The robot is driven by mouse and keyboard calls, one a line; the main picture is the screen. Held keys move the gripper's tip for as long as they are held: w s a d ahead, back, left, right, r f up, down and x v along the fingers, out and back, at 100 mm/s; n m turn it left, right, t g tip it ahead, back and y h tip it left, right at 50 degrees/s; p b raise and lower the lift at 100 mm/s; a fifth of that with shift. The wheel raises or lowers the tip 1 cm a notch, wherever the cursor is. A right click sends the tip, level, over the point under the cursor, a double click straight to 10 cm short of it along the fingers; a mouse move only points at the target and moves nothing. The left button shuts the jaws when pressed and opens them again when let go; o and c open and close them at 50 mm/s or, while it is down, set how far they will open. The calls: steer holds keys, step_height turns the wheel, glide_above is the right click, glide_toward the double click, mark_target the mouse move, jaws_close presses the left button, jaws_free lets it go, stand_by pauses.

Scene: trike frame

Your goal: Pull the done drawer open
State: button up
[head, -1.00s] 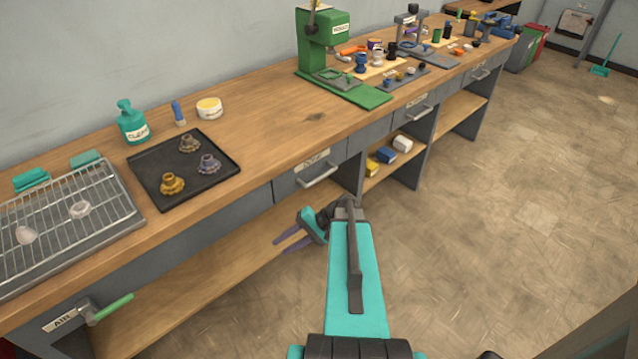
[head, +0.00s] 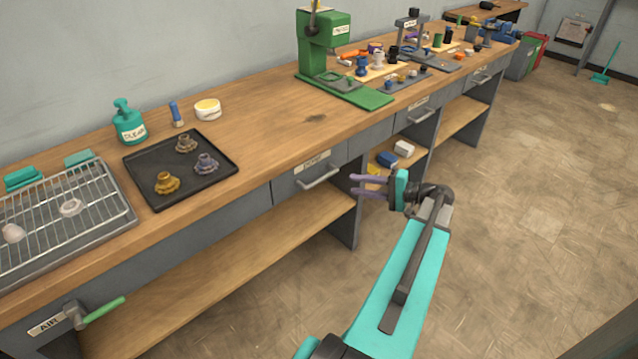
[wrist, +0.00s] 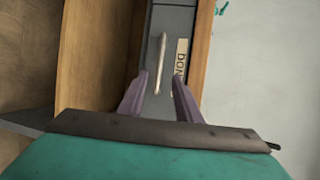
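The done drawer (head: 292,184) is a grey front under the bench top, with a pale label and a light bar handle (head: 320,178). It looks shut, flush with the bench front. In the wrist view the handle (wrist: 161,62) stands upright left of the label (wrist: 180,66), which reads "DON" with the rest hidden by a finger. My gripper (head: 354,186) is right of the handle in the head view, its purple fingers pointing left. In the wrist view the fingers (wrist: 160,95) are apart with nothing between them, and the handle lies beyond their tips.
The wooden bench top (head: 290,135) runs above the drawer, with a black tray (head: 208,187) of several metal parts on it. A lower shelf (head: 225,260) lies below. A green press (head: 325,50) stands farther along. The floor (head: 510,230) at right is clear.

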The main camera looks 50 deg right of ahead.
mark_target(320, 180)
steer(key=shift+w, duration=0.1)
stand_by(0.3)
steer(key=p+x, duration=0.1)
steer(key=x, duration=1.2)
steer(key=shift+w+a+f+p, duration=0.15)
steer(key=shift+w+p, duration=0.15)
steer(key=shift+p, duration=0.1)
jaws_close()
steer(key=shift+s+a, duration=0.1)
steer(key=shift+a, duration=0.35)
steer(key=shift+d, duration=0.3)
steer(key=shift+a, duration=0.1)
